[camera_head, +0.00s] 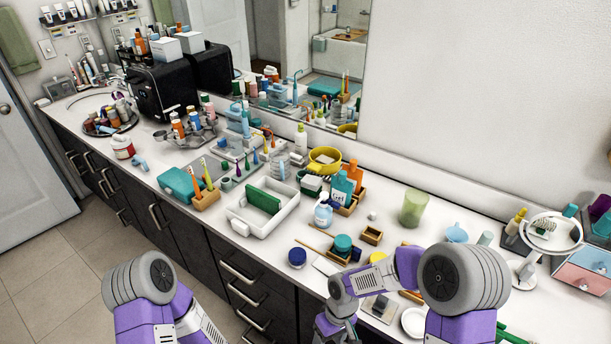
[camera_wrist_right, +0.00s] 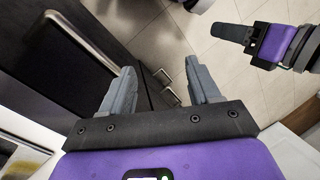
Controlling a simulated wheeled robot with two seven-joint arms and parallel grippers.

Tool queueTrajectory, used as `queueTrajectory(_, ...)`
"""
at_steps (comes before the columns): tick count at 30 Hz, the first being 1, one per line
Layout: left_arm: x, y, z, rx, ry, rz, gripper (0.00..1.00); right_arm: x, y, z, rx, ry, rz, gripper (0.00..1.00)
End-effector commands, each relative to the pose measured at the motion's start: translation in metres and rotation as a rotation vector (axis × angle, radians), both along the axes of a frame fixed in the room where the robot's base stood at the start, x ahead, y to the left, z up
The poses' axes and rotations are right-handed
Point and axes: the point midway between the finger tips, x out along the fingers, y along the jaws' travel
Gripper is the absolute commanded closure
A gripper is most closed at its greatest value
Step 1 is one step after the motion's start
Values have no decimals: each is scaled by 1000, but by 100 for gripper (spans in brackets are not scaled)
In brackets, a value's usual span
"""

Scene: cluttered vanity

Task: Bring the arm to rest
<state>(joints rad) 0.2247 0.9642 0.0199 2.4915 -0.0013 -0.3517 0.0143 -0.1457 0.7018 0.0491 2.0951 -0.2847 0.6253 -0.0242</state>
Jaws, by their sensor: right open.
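My right arm (camera_head: 463,278) reaches in at the lower right of the head view, bent to the left over the counter's front edge. My right gripper (camera_wrist_right: 161,65) shows in the wrist view with its two grey fingers apart and nothing between them. It hangs in front of dark drawer fronts, above the tiled floor. My left arm (camera_head: 150,290) is at the lower left of the head view, in front of the cabinets. A grey finger (camera_wrist_right: 235,33) and purple link, seemingly of my left arm, show at the top right of the wrist view; its opening cannot be told.
The white counter (camera_head: 395,222) is crowded. A white tray (camera_head: 240,221) with a green item, a blue jar (camera_head: 297,257), a soap bottle (camera_head: 323,212) and a round mirror (camera_head: 551,232) stand on it. Dark drawers (camera_head: 240,285) line its front. The tiled floor (camera_head: 60,270) is clear at left.

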Motion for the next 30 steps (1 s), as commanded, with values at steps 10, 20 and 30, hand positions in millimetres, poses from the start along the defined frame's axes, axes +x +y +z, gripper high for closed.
queueTrajectory(10,0,0,0,0,-1,0,57,-62,-17,-101,140,-12,-532,38)
queueTrajectory(20,0,0,0,0,-1,0,57,-86,-36,-124,119,-61,-756,57)
queueTrajectory(30,0,0,0,0,-1,0,57,-85,-37,-124,119,-65,-757,57)
